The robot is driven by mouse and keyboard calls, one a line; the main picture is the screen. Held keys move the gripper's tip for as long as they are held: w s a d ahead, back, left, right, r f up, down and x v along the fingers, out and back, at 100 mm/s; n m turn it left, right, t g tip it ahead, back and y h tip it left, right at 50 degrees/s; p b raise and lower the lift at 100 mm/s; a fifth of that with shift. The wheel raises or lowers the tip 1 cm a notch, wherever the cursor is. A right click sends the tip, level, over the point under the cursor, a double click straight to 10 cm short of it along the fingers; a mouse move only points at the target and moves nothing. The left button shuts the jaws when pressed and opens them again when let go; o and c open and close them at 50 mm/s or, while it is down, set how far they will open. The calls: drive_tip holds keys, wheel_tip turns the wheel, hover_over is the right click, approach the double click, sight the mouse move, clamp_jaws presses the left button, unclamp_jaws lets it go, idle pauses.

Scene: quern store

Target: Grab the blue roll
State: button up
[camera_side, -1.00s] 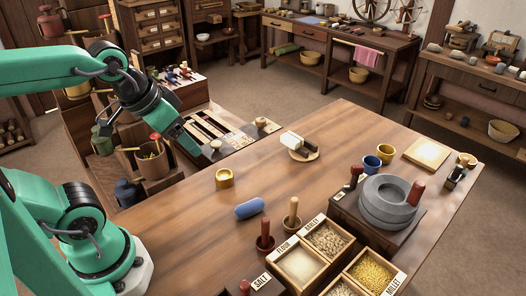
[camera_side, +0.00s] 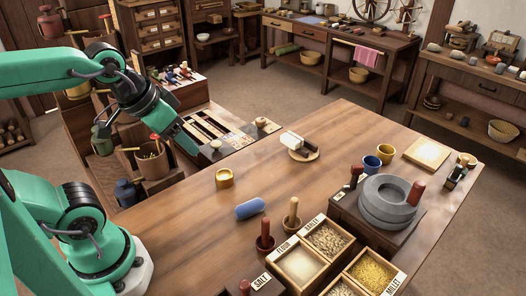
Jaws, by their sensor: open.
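My gripper (camera_side: 190,148) hangs above and beyond the table's left edge, up and to the left of the roll in the picture. It is open and well apart from the roll. Nothing shows between its jaws, though their gap is hard to see from this side.
The flour box (camera_side: 300,266) and a stone quern (camera_side: 388,203) stand further right. The table left of the roll is clear.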

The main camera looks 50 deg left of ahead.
drive_tip(key=shift+w, duration=0.15)
drive_tip(key=m+g, duration=0.2)
drive_tip(key=g, duration=0.3)
hover_over(250, 204)
drive_tip(key=f, duration=1.5)
drive_tip(key=shift+d+f, duration=0.2)
drive_tip(key=shift+d+f+g, duration=0.1)
drive_tip(key=shift+f+g, duration=0.2)
drive_tip(key=shift+f, duration=1.45)
drive_tip(key=shift+f, duration=0.1)
drive_tip(key=shift+a+f, duration=0.15)
drive_tip(key=shift+f, duration=1.1)
drive_tip(key=shift+a+f, duration=0.15)
drive_tip(key=shift+f, duration=1.1)
drive_tip(key=shift+c, duration=0.2)
